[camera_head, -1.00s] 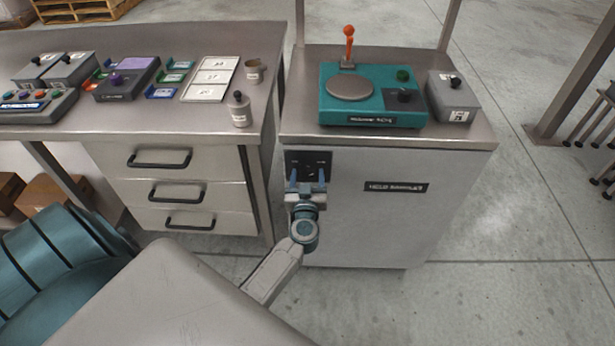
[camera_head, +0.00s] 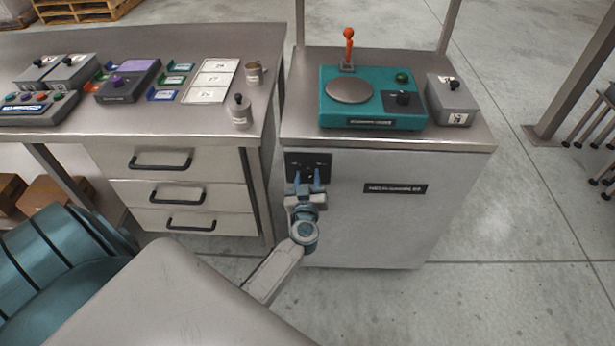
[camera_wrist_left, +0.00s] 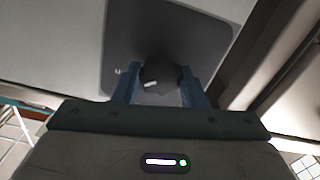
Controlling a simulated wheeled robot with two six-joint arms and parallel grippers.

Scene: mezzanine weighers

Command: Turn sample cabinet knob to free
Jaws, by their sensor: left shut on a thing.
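The sample cabinet (camera_head: 400,225) is a grey box under a steel top, with a black label on its front. A black plate (camera_head: 294,158) with the knob sits at the front's upper left. My left gripper (camera_head: 307,184) is at this plate, with its blue fingers pointing up to it. In the left wrist view, the dark round knob (camera_wrist_left: 160,76) with a pale mark lies between the two blue fingers of my left gripper (camera_wrist_left: 159,92), which is shut on it. The knob is mostly hidden in the head view. My right gripper is out of view.
A teal weigher (camera_head: 370,100) with a round plate and an orange-topped lever stands on the cabinet, beside a grey switch box (camera_head: 452,100). At left is a bench with drawers (camera_head: 180,192), bearing control boxes, trays, a bottle (camera_head: 239,113) and a cup (camera_head: 254,73).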

